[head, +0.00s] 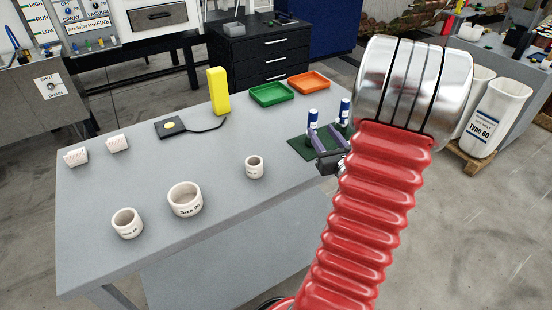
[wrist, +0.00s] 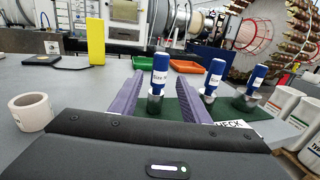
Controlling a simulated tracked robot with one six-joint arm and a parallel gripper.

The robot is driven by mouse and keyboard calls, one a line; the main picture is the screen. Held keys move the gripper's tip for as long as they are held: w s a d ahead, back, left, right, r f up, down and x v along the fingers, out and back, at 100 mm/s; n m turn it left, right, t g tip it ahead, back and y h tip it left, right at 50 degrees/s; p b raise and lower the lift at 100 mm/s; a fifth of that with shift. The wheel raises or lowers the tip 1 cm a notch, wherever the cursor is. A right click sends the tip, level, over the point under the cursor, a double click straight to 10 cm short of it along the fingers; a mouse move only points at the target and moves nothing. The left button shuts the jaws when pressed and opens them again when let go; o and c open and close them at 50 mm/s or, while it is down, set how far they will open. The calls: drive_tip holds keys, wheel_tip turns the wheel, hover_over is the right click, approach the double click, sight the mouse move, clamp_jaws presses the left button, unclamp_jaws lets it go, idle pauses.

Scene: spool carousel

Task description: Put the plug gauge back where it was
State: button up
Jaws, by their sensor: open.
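Three plug gauges stand upright on a dark green mat (head: 303,149), each with a blue handle, a white label and a metal end. In the wrist view the nearest plug gauge (wrist: 160,78) shows between my gripper's purple fingers; two more plug gauges, a middle one (wrist: 212,80) and a right one (wrist: 254,84), stand to the right of the fingers. My gripper (head: 323,136) is open, low over the mat. I see no finger closed on the nearest gauge. In the head view my arm hides part of the mat and one gauge. The handle labels are too small to read.
Three pale rings, a left one (head: 127,223), a larger one (head: 185,200) and a small one (head: 254,167), stand on the grey table (head: 215,240).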

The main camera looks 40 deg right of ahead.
drive_tip(key=w+a+r+n+y, duration=0.25)
drive_tip(key=a+n+y, duration=0.25)
drive_tip(key=a, duration=0.4)
drive_tip(key=w+a+r+n+g+y, duration=0.1)
drive_tip(key=w+a+n+y, duration=0.35)
drive_tip(key=a, duration=0.55)
drive_tip(key=w+a+r+n+y, duration=0.25)
drive_tip(key=a+n+y, duration=0.3)
drive_tip(key=a, duration=0.35)
drive_tip(key=s+a+f+n+g+y, duration=0.1)
drive_tip(key=s+a+n+g, duration=0.3)
drive_tip(key=a, duration=0.4)
drive_tip(key=s+a+n+g+y, duration=0.1)
drive_tip(key=s+a+n+g, duration=0.15)
drive_tip(key=a+n, duration=0.5)
drive_tip(key=s+a+f+n+g+h, duration=0.1)
drive_tip(key=s+a+n+g+h, duration=0.4)
drive_tip(key=s+n, duration=0.35)
drive_tip(key=d+r+n+h, duration=0.1)
drive_tip(key=n, duration=0.1)
drive_tip(key=s+d+r+n+t+h, duration=0.1)
drive_tip(key=n, duration=0.1)
drive_tip(key=d+r+n+t+h, duration=0.1)
drive_tip(key=n, duration=0.1)
drive_tip(key=shift+s+r+n+h, duration=0.25)
drive_tip(key=shift+r+n+h, duration=0.05)
